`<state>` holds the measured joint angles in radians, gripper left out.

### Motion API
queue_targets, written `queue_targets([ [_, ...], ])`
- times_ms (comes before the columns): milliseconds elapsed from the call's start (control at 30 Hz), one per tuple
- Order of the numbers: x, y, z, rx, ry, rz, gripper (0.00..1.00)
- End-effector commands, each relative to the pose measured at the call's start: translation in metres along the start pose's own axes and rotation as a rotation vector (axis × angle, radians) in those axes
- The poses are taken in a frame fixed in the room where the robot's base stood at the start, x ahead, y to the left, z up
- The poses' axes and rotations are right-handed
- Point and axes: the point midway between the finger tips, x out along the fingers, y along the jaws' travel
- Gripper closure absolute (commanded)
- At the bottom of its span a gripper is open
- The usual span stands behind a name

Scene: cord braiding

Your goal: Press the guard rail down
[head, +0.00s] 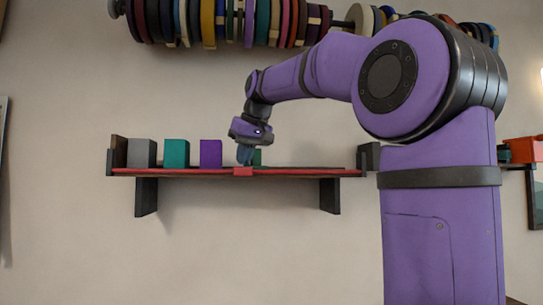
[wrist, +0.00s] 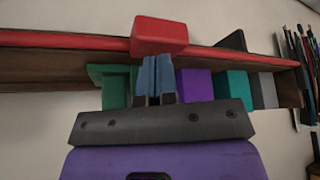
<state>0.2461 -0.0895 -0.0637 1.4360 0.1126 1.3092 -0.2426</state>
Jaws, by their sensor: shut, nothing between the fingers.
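The guard rail (head: 190,172) is a long thin red bar along the front edge of the dark wall shelf, with a red block-like tab (head: 243,171) near its middle. In the wrist view the rail (wrist: 60,40) runs across the top and the tab (wrist: 160,35) is just beyond my fingertips. My gripper (head: 245,158) points down over the shelf, right at the tab. Its blue-grey fingers (wrist: 156,65) are shut together with nothing between them. I cannot tell whether the fingertips touch the tab. The rail looks level and close along the shelf edge.
Grey (head: 142,153), teal (head: 176,153) and purple (head: 210,154) blocks stand on the shelf left of my gripper. A green block (head: 256,158) is partly hidden behind it. The shelf's right part looks clear. Spools of cord (head: 220,20) hang above.

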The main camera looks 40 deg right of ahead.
Motion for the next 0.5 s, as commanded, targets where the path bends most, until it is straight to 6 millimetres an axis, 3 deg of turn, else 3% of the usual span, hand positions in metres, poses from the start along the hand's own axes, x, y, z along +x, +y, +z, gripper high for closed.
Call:
queue_targets([
  [500,-0.031,0.0,-0.018,-0.001,0.001,0.0,1.0],
])
